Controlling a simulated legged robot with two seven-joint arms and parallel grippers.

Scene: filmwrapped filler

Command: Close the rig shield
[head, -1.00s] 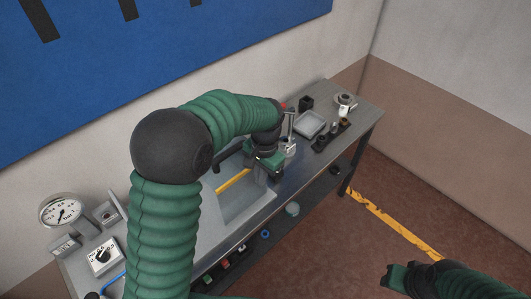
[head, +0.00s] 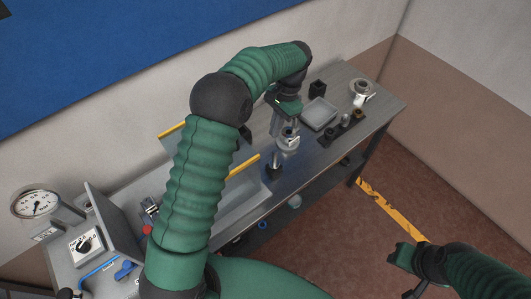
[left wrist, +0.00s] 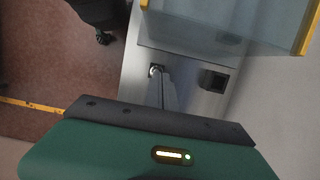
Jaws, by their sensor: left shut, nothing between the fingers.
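The rig shield is a clear, greyish panel with yellow edge strips, partly hidden behind my left arm in the head view. One strip (head: 245,165) shows right of the arm and another shows left of it. In the left wrist view the shield (left wrist: 225,22) spans the top, with yellow strips at both sides. I cannot tell its exact angle. My left gripper (head: 276,126) is shut and empty, pointing down beyond the shield's right end. Its fingers (left wrist: 167,92) show apart from the shield in the wrist view. My right gripper (head: 405,252) is low at right, away from the bench; its jaw state is unclear.
The bench (head: 340,150) has a gauge (head: 36,204), a switch box (head: 86,244) and an upright plate (head: 112,220) at left. A grey tray (head: 319,113), a black block (head: 317,88) and small fittings stand at the right end. Floor space is free at right.

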